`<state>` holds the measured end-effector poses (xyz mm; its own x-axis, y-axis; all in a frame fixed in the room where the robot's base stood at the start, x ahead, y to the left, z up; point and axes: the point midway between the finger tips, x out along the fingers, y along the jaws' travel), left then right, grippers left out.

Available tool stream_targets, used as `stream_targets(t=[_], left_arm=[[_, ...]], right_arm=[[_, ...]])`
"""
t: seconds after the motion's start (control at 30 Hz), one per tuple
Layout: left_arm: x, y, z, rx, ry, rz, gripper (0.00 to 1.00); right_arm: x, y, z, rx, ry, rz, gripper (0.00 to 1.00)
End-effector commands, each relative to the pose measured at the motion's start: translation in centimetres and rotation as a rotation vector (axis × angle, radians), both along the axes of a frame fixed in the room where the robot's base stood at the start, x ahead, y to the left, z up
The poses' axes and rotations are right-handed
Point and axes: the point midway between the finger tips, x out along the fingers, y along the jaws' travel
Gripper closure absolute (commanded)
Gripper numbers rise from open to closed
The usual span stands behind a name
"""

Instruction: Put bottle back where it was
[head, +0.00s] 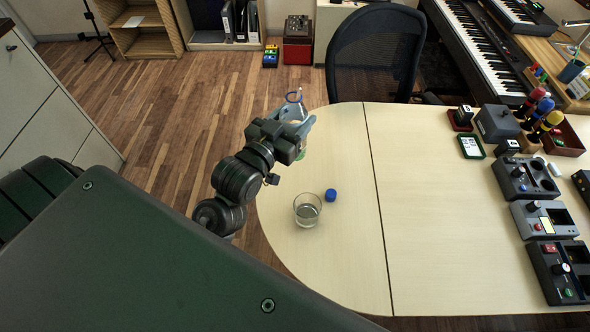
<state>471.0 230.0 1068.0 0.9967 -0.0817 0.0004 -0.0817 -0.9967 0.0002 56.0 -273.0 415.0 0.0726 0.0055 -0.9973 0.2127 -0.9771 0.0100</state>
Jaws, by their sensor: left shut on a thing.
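My left gripper (301,124) is above the rounded left end of the pale table. It is shut on a clear bottle (294,98), whose open mouth with a blue ring shows just beyond the fingers. Most of the bottle is hidden behind the gripper, so I cannot tell whether its base touches the table. A blue cap (331,195) lies loose on the table, nearer to me. A clear glass (307,211) with some liquid in it stands beside the cap. My right gripper is out of view.
The table (425,190) is clear in its middle. Several dark control boxes (525,180), a green-framed pad (471,147) and a tray with colourful tools (562,138) fill its right side. A black mesh chair (375,50) stands at the far edge, a keyboard (490,50) behind right.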

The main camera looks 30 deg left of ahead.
Motion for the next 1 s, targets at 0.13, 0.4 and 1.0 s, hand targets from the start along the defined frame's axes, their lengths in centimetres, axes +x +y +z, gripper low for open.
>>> stream_targets(t=[0.13, 0.4, 1.0], left_arm=[[-1.0, 0.3, -1.8, 0.013, 0.002, -0.117, 0.77], [-4.0, -0.2, -5.7, 0.003, 0.007, -0.39, 0.77], [-4.1, 0.3, -7.9, -0.002, 0.0, -0.516, 0.77]], right_arm=[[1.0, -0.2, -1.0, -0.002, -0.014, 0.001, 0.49], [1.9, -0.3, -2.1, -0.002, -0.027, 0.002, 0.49], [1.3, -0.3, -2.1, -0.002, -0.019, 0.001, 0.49]])
